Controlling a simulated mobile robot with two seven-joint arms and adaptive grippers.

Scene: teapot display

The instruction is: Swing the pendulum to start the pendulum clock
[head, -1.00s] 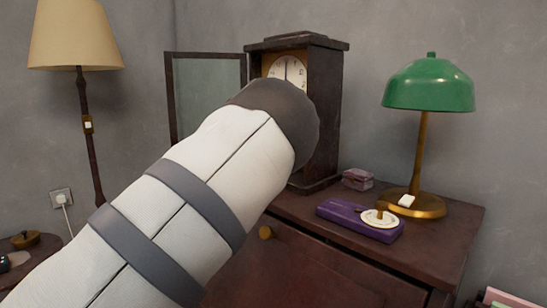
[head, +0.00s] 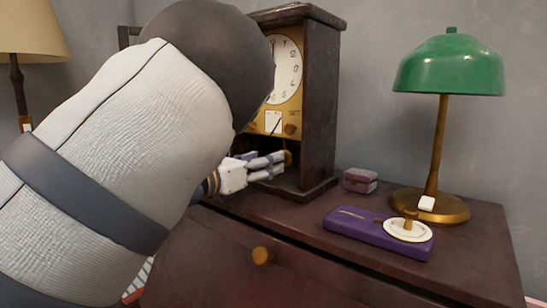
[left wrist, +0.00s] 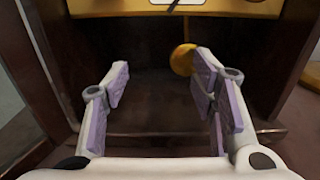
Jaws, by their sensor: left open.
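The pendulum clock (head: 322,90) is a dark wooden case standing on the cabinet, with a white dial (head: 289,72) partly behind my arm. Its front is open. My left gripper (head: 270,164) is open and empty, reaching into the lower part of the case. The round brass pendulum bob (left wrist: 183,59) shows in the left wrist view just beyond the tip of the right-hand finger of the open gripper (left wrist: 161,80); I cannot tell whether they touch. In the head view the brass bob (head: 288,157) shows at the fingertips. My right gripper is not in view.
The dark cabinet top (head: 290,207) is clear in front of the clock. To the right are a small pink box (head: 360,180), a purple case (head: 375,236) with a white disc on it, and a green-shaded lamp (head: 449,70). A beige lamp (head: 30,30) stands left.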

